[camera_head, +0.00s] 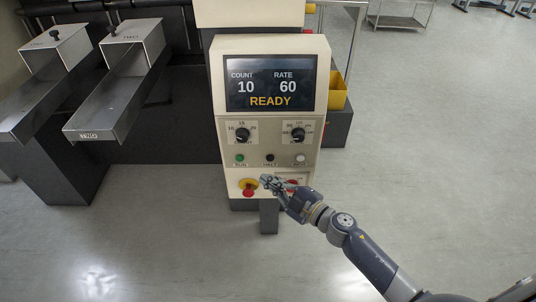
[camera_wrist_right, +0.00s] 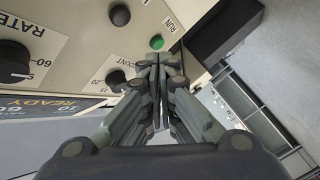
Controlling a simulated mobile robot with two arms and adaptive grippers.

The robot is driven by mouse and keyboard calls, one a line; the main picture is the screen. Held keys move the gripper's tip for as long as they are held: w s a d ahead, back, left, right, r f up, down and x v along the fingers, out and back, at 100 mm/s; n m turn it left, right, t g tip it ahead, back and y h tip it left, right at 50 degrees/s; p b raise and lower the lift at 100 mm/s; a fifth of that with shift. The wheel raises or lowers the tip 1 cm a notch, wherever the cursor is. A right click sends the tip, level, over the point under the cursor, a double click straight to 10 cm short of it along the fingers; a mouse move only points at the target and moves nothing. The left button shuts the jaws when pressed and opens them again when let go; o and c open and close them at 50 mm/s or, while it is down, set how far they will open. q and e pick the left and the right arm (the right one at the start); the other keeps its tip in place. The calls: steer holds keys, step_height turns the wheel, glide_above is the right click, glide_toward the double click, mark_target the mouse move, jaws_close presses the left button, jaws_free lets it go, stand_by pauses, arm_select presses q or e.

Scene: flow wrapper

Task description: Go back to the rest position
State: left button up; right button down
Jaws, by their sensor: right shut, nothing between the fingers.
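My right gripper (camera_head: 266,181) is in front of the lower part of the control panel (camera_head: 204,128) in the head view. It is shut and empty, with its fingers together in the right wrist view (camera_wrist_right: 158,65). It partly covers the lower panel. The green RUN button (camera_head: 240,158) is above and left of the fingertips; it also shows in the wrist view (camera_wrist_right: 157,42), close to the fingertips. I cannot tell whether the fingers touch the panel. The display (camera_head: 270,83) reads COUNT 10, RATE 60 and READY. My left gripper is not in view.
Two knobs (camera_head: 242,135) (camera_head: 298,135) and a black button (camera_head: 270,158) are on the panel. Two metal chutes (camera_head: 112,85) (camera_head: 45,85) stand at left. The floor (camera_head: 440,150) at right is clear.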

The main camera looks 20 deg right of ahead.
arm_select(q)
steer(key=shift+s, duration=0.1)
arm_select(e)
steer(key=s+d+f+m+g+h+p, duration=0.2)
steer(key=s+d+f+m+h+p, duration=0.4)
steer(key=f, duration=0.5)
steer(key=s+d+f+m+g+h+p, duration=0.1)
steer(key=s+d+f+m+g+p, duration=0.2)
steer(key=s+f, duration=0.65)
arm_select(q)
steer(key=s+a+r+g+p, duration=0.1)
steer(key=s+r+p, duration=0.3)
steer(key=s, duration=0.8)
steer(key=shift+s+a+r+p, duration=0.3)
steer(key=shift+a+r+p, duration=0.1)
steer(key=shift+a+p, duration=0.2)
arm_select(e)
steer(key=s+f+m+g, duration=0.1)
steer(key=s+f+g, duration=0.2)
steer(key=s, duration=0.8)
steer(key=s+a+f+m+g+h, duration=0.1)
steer(key=s+f, duration=0.4)
steer(key=s, duration=0.6)
steer(key=s+a+f+m+g, duration=0.1)
steer(key=s+f+g, duration=0.3)
steer(key=s, duration=0.7)
steer(key=shift+f+m+g+h, duration=0.3)
steer(key=shift+f+m+g, duration=0.1)
steer(key=shift+f+m, duration=0.25)
steer(key=shift+r, duration=0.1)
